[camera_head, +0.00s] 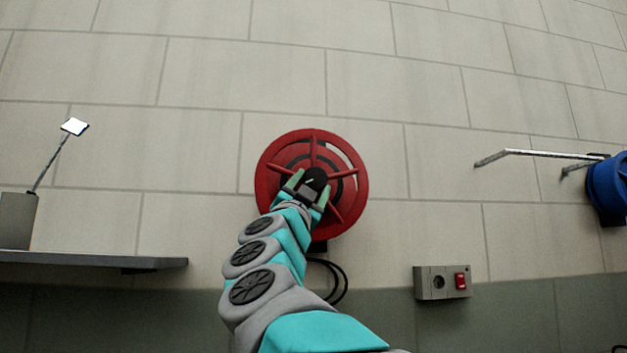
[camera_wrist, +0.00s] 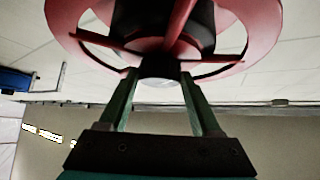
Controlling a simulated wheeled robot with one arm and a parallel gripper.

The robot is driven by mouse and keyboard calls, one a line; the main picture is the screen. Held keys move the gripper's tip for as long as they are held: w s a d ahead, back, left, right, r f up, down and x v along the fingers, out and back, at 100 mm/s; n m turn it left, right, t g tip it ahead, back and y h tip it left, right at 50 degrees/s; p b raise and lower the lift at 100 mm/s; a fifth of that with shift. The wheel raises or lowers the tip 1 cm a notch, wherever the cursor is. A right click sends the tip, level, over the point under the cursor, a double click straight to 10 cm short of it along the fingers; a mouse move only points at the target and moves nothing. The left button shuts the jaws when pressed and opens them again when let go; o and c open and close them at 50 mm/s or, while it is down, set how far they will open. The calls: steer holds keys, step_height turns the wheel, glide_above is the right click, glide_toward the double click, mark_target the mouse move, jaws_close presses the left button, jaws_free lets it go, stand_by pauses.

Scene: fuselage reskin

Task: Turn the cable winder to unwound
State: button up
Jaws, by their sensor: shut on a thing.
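The cable winder (camera_head: 263,190) is a red spoked wheel on the tiled wall, in the middle of the head view. A dark round hub or knob (camera_head: 315,180) sits at its centre, with a small light mark on it. My gripper (camera_head: 308,190) reaches up from below, its green fingers on either side of the dark hub. In the wrist view the winder (camera_wrist: 262,30) fills the top, and my gripper (camera_wrist: 160,80) is shut on the dark hub between its fingertips. A black cable (camera_head: 343,285) hangs in loops below the winder. My arm hides part of the winder's lower left.
A grey wall box (camera_head: 432,283) with a red switch (camera_head: 461,282) is at lower right. A blue object (camera_head: 607,188) and a metal bar (camera_head: 540,153) are at far right. A grey shelf (camera_head: 90,260) at left bears a grey container (camera_head: 17,222) with a thin rod.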

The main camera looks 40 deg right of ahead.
steer(key=m+g, duration=0.1)
steer(key=m, duration=0.1)
steer(key=m+g, duration=0.1)
steer(key=g, duration=0.1)
steer(key=m+g, duration=0.1)
steer(key=m, duration=0.1)
steer(key=shift+w+a+r+m, duration=0.2)
steer(key=shift+a+r+m, duration=0.05)
steer(key=shift+a+m, duration=0.05)
steer(key=shift+m+g, duration=0.7)
steer(key=shift+g, duration=0.1)
steer(key=shift+r, duration=0.1)
steer(key=shift+s, duration=0.1)
steer(key=o, duration=1.4)
steer(key=shift+c, duration=0.2)
steer(key=b+v, duration=0.1)
steer(key=v, duration=0.6)
steer(key=shift+a+f, duration=0.2)
steer(key=shift+a, duration=0.1)
